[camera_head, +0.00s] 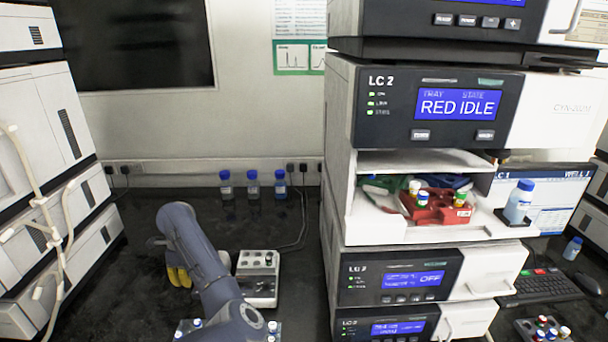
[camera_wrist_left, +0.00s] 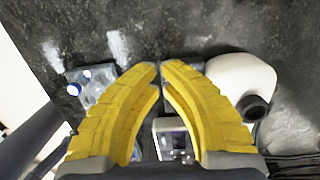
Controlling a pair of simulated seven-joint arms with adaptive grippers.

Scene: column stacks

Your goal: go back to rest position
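My left arm reaches in at the bottom of the head view, over the dark bench. The yellow fingers of my left gripper (camera_head: 179,277) show partly behind the arm, left of a small grey-white device (camera_head: 258,277). In the left wrist view the two yellow fingertips (camera_wrist_left: 160,66) nearly meet, with nothing visible held between them. The gripper is shut and empty. My right gripper is in neither view.
An instrument stack (camera_head: 341,220) stands right, with a red vial rack (camera_head: 437,212) in its open bay. Another stack (camera_head: 42,135) stands left. Three blue-capped bottles (camera_head: 253,187) line the wall. A white jug (camera_wrist_left: 240,80) lies beside the right finger in the wrist view.

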